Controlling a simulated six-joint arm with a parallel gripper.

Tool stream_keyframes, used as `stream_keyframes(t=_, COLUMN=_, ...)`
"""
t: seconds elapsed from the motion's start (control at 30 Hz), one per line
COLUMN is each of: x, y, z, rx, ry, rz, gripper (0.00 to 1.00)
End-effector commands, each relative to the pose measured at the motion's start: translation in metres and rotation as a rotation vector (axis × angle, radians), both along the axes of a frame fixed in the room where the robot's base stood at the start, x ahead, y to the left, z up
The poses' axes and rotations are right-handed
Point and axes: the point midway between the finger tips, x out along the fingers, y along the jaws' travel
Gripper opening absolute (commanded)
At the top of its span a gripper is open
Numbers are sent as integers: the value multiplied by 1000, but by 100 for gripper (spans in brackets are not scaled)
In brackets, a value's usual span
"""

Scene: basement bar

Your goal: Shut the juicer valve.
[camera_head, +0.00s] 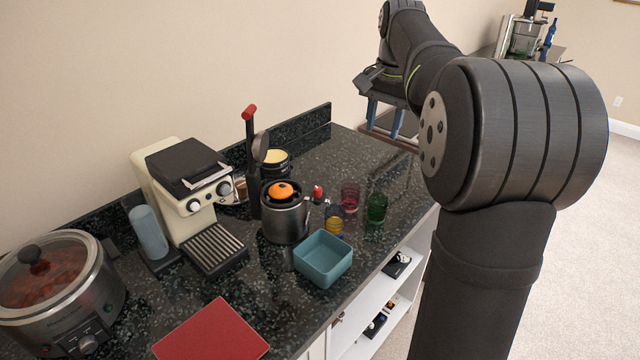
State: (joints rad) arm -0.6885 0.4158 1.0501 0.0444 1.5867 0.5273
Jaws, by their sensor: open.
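The juicer (284,222) is a metal body with a black top and an orange half (283,191) on it. It stands mid-counter, next to a lever press. Its valve (318,192) shows as a small red knob by the spout on its right side; its exact setting is too small to tell. A glass with yellow-orange liquid (334,224) stands beside the juicer near the spout. My gripper (384,122) is open, with blue fingers pointing down. In the picture it is up and to the right of the juicer, well apart from the valve. Nothing shows between its fingers.
A pink glass (350,197) and a green glass (376,208) stand right of the valve. A teal square bowl (323,261) is in front. A coffee machine (186,185), slow cooker (60,290) and red board (212,331) are left. The counter's back right is clear.

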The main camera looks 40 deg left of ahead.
Motion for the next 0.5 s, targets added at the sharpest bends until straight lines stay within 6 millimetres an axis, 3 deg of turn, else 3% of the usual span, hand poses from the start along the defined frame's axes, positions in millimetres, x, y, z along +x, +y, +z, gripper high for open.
stream_keyframes(t=0.03, x=-17, y=25, z=2, rx=-16, ry=7, rz=41, gripper=41)
stream_keyframes(t=0.2, x=-64, y=78, z=8, rx=-64, ry=25, rz=129, gripper=41)
stream_keyframes(t=0.33, x=-86, y=98, z=11, rx=-86, ry=30, rz=163, gripper=41)
stream_keyframes(t=0.5, x=-95, y=105, z=6, rx=-96, ry=33, rz=176, gripper=41)
